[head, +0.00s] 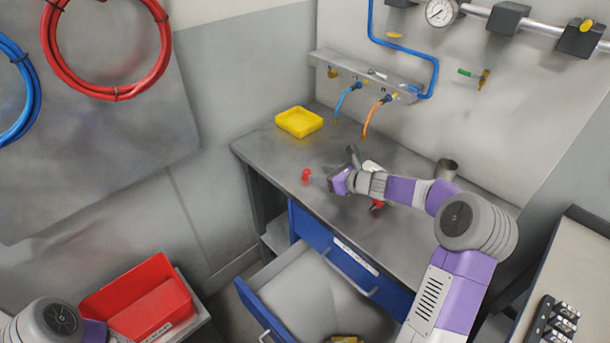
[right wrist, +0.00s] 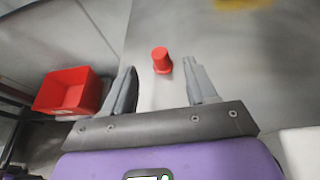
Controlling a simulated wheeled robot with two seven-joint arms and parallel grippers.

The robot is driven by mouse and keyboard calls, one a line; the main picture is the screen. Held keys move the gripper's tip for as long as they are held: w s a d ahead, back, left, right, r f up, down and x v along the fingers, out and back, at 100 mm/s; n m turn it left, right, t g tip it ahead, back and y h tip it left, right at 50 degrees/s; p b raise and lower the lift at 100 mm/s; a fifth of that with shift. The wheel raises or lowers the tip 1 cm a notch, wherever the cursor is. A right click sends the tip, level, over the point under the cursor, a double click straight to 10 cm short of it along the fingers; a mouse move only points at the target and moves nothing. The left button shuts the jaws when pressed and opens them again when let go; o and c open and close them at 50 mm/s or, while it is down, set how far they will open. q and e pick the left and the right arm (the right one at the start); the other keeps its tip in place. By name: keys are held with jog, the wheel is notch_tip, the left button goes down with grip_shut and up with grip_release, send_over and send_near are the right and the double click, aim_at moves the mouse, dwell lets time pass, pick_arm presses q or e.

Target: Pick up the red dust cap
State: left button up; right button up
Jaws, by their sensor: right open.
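The red dust cap (head: 306,175) stands on the grey workbench (head: 262,144), near its left front edge in the head view. In the right wrist view the cap (right wrist: 161,60) is a small red cylinder with a wider rim, just past the fingertips and between their lines. My right gripper (head: 335,168) is open and empty, beside the cap on its right in the head view. Its two grey fingers (right wrist: 160,78) show apart in the right wrist view. Of my left arm only a joint shows at the lower left of the head view; its gripper is out of view.
A yellow tray (head: 299,122) sits at the bench's back left. Blue and orange hoses hang from a wall manifold (head: 365,78). A metal cup (head: 446,169) stands at the right. A blue drawer (head: 262,310) is open below. A red bin (head: 140,300) stands at lower left.

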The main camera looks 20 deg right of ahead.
aim_at(308, 171)
jog(key=x, duration=0.5)
jog(key=shift+w+a+f, duration=0.1)
jog(key=shift+w+a, duration=0.05)
jog(key=shift+w, duration=0.1)
grip_shut()
